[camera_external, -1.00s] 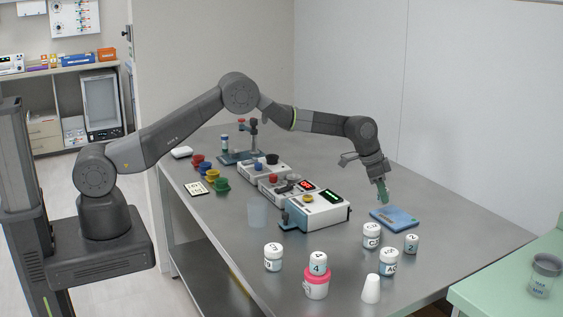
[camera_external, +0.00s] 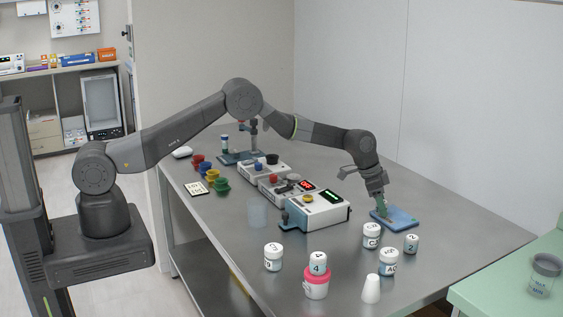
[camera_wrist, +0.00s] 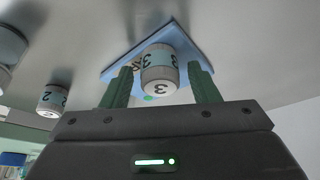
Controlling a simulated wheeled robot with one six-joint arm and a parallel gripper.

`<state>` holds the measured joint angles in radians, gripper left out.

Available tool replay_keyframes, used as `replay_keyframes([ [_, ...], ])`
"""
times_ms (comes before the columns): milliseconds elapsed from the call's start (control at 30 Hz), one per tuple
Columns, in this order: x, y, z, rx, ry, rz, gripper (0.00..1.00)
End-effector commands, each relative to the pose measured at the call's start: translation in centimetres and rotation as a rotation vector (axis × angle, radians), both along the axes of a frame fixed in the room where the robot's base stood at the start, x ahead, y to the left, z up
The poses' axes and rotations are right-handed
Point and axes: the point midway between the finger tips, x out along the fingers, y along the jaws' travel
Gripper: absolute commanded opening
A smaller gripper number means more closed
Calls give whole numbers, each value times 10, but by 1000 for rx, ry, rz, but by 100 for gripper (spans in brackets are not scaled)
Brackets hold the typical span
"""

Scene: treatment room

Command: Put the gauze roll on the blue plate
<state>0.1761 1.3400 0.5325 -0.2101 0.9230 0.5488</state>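The blue plate (camera_external: 404,220) lies flat on the metal table; it also shows in the wrist view (camera_wrist: 112,72). In the wrist view a short white cylinder with a pale blue band and black 3 marks (camera_wrist: 160,72) shows between my green fingers, against the plate. My gripper (camera_external: 382,211) points down low at the plate's left part. The fingers (camera_wrist: 161,84) stand apart on either side of the cylinder; whether they touch it is unclear. The external view does not show it clearly.
A device with a display (camera_external: 318,211) stands to the left. Bare table lies right of the plate.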

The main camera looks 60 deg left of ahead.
Motion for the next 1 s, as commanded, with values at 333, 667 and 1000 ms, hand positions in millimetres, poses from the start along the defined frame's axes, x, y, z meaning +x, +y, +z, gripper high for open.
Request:
replay_keyframes([
  [333,-4,3,15,0,-2,0,55],
  [667,-22,16,71,-1,-4,1,55],
  [1000,-36,26,110,0,0,0,55],
])
